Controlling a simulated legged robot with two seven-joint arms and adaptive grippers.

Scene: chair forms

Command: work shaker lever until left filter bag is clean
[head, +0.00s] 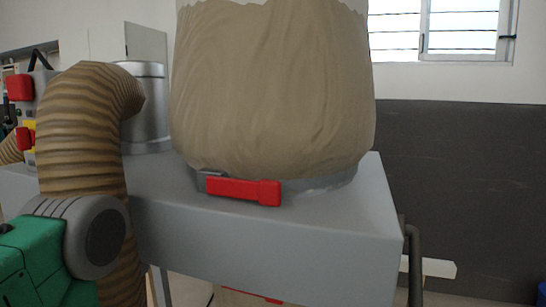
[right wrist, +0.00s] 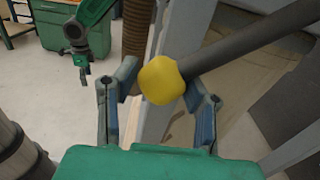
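A beige filter bag (head: 275,95) sits upright on the grey housing (head: 270,235) in the head view; its top is cut off. I cannot tell whether it is the left one or how dusty it is inside. The shaker lever (right wrist: 235,47), a dark bar with a yellow knob (right wrist: 161,80), shows in the right wrist view. My right gripper (right wrist: 162,88) is open, its fingers on either side of the knob with small gaps. My left gripper (right wrist: 84,75) hangs at the upper left there, too small to read.
A red clamp latch (head: 243,190) closes the band at the bag's base. A ribbed brown hose (head: 82,130) and a silver duct (head: 146,105) stand at the left. A dark bent bar (head: 415,262) is at the housing's right side. A green cabinet (right wrist: 55,28) stands behind.

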